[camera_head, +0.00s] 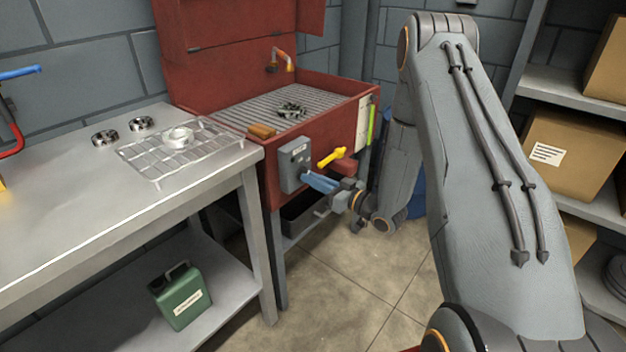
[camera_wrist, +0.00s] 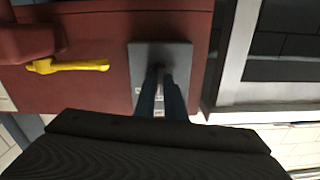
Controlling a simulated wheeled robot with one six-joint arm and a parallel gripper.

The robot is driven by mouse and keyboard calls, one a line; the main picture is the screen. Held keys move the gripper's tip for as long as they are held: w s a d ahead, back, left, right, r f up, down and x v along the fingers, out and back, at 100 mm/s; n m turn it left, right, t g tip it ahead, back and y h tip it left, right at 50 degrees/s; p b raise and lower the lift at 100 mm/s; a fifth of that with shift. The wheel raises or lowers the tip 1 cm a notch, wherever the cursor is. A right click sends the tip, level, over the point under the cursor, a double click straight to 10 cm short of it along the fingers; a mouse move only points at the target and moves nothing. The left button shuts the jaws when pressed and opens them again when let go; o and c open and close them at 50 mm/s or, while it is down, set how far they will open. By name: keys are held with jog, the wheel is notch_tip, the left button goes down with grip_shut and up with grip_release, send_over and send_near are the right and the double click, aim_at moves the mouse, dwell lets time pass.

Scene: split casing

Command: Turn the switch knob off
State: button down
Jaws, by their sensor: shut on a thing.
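The grey switch box (camera_head: 294,165) is mounted on the front of the red parts washer, and it also shows in the wrist view (camera_wrist: 140,62). My gripper (camera_head: 308,175) reaches the box from the right with its blue fingers at the box's face. In the wrist view my gripper (camera_wrist: 160,80) has its two fingers close together, shut on the switch knob at the box. The knob is mostly hidden between the fingertips, so its exact angle cannot be told.
A yellow lever (camera_head: 331,157) sticks out beside the switch box, close to my gripper; it also shows in the wrist view (camera_wrist: 68,66). The steel workbench (camera_head: 60,240) stands to the left. Shelves with cardboard boxes (camera_head: 570,152) stand at right. Open floor lies below the arm.

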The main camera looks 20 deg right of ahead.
jog(key=shift+n, duration=0.9)
jog(key=c, duration=1.8)
grip_release()
jog(key=shift+s+d, duration=0.1)
jog(key=v, duration=0.7)
jog(key=shift+s+d+b, duration=0.2)
jog(key=shift+s+b, duration=0.05)
jog(key=shift+b, duration=0.05)
